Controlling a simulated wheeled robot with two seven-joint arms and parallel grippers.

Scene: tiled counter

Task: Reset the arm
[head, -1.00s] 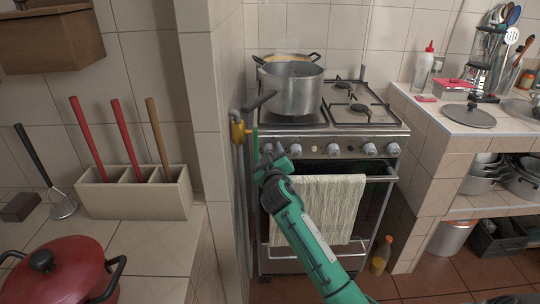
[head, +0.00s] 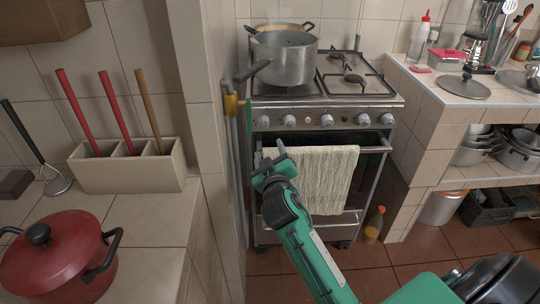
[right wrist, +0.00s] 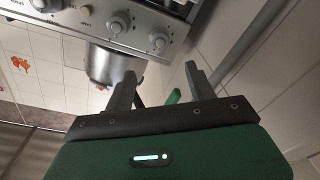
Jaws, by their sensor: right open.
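My right arm is green and black and reaches up from the bottom of the head view. Its gripper (head: 270,153) is in front of the stove (head: 325,128), near the left part of the oven front and left of the cream towel (head: 318,178). In the right wrist view the two dark fingers (right wrist: 160,88) stand apart with nothing between them. That view shows the stove knobs (right wrist: 118,24) and a steel pot (right wrist: 112,66) beyond the fingers. My left gripper is not in view.
A tiled wall edge (head: 205,130) stands close left of the gripper. A yellow valve with a pipe (head: 233,104) is beside it. A steel pot (head: 285,60) sits on the stove. A red pot (head: 55,260) stands on the left counter. A bottle (head: 374,226) stands on the floor.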

